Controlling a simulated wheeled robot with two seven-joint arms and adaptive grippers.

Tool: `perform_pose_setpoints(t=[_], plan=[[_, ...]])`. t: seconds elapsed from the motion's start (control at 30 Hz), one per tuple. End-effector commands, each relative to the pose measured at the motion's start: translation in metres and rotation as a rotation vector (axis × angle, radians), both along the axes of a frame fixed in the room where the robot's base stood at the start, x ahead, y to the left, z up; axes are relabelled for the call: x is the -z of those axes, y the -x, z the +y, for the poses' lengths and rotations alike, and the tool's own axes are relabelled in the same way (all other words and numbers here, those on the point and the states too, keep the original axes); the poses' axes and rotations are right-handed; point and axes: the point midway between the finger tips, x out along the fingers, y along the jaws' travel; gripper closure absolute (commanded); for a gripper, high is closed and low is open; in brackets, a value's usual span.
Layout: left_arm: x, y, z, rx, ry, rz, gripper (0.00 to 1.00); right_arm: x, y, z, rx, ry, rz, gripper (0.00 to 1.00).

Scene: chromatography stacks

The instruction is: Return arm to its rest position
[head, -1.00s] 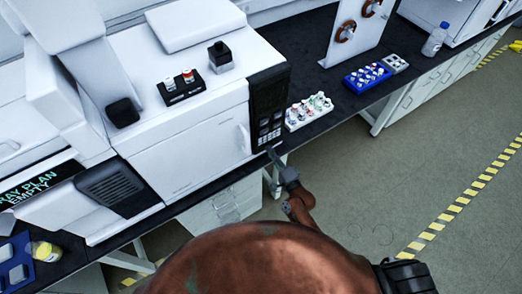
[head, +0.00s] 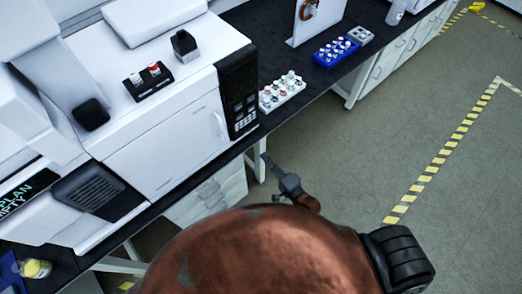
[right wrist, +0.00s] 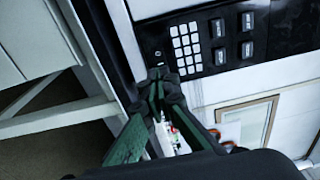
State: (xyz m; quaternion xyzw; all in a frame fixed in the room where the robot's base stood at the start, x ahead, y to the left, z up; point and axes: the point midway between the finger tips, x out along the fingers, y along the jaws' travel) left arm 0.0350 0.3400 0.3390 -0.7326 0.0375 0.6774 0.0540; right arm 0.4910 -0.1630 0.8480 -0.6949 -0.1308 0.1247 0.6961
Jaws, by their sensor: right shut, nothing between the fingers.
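My right gripper (head: 268,162) is in front of the bench edge in the head view, over the floor and apart from the bench. It is shut and empty. In the right wrist view its green-sided fingers (right wrist: 158,80) point toward the instrument's keypad panel (right wrist: 205,45). My copper-coloured arm fills the bottom of the head view and hides part of the floor and bench front. My left gripper is not in view.
A white instrument (head: 165,110) with a black keypad panel (head: 238,95) stands on the dark bench. To its right are a white vial rack (head: 282,93) and a blue vial rack (head: 335,51). Open floor (head: 440,230) with yellow-striped tape lies at the right.

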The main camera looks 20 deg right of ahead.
Motion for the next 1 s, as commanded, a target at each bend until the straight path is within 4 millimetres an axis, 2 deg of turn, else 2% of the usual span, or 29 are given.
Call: perform_pose_setpoints(t=[0.13, 0.67, 0.77, 0.87, 0.97, 1.0], plan=[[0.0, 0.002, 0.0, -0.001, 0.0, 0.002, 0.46, 0.0, 0.007, -0.003, 0.001, 0.001, 0.001, 1.0], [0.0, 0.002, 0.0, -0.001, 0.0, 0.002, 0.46, 0.0, 0.007, -0.004, 0.003, 0.0, 0.001, 1.0], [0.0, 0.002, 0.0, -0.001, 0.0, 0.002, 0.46, 0.006, 0.007, -0.006, 0.005, 0.015, 0.007, 1.0], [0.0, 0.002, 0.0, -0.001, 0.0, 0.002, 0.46, 0.034, 0.009, -0.013, 0.011, 0.091, 0.035, 1.0], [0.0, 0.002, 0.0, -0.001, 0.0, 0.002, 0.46, 0.087, 0.016, -0.029, 0.015, 0.241, 0.092, 1.0], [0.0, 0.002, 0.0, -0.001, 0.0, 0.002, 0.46, 0.114, 0.021, -0.037, 0.011, 0.315, 0.122, 1.0]])
